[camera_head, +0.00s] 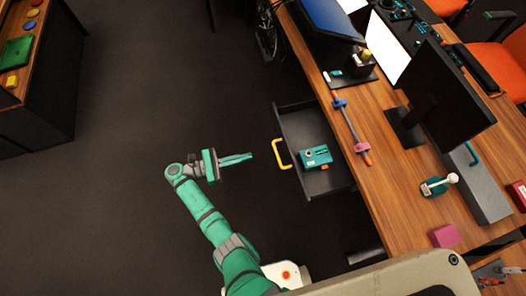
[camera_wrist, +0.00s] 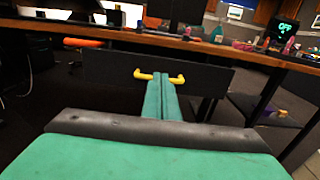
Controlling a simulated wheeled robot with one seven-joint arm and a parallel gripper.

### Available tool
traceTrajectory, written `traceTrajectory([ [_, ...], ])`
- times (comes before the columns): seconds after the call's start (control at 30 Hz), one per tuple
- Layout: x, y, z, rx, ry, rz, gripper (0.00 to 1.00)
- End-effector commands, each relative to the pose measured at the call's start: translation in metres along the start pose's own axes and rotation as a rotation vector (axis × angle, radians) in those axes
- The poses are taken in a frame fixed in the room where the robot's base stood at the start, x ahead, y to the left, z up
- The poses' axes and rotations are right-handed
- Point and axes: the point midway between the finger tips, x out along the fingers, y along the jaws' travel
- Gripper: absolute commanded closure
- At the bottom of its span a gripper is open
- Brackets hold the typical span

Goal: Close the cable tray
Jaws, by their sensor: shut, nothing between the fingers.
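The cable tray appears to be the dark drawer (camera_head: 290,122) under the wooden desk, pulled out from the desk edge. It has a yellow handle (camera_head: 283,155) on its front, also seen in the wrist view (camera_wrist: 142,74). A teal device (camera_head: 316,156) lies inside the drawer. My gripper (camera_head: 251,156) is green, shut and empty, and points right at the handle. A small gap shows between the fingertips and the handle in the head view. In the wrist view my fingers (camera_wrist: 162,80) overlap the middle of the handle and hide it.
The wooden desk (camera_head: 390,190) carries a monitor (camera_head: 445,95), a rod with blue and pink clamps (camera_head: 348,122) and a pink block (camera_head: 444,236). Orange chairs (camera_head: 490,62) stand beyond. The dark floor (camera_head: 150,130) left of my gripper is clear. A cabinet (camera_head: 45,95) stands at far left.

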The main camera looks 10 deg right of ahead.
Motion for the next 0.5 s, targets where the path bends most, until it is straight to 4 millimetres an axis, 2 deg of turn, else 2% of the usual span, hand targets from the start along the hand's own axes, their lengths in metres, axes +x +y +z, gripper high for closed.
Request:
traceTrajectory([
  [0.27,0.024,-0.002,-0.001,0.0,0.002,-0.004,1.0],
  [0.5,0.068,-0.002,-0.002,0.0,0.003,-0.004,1.0],
])
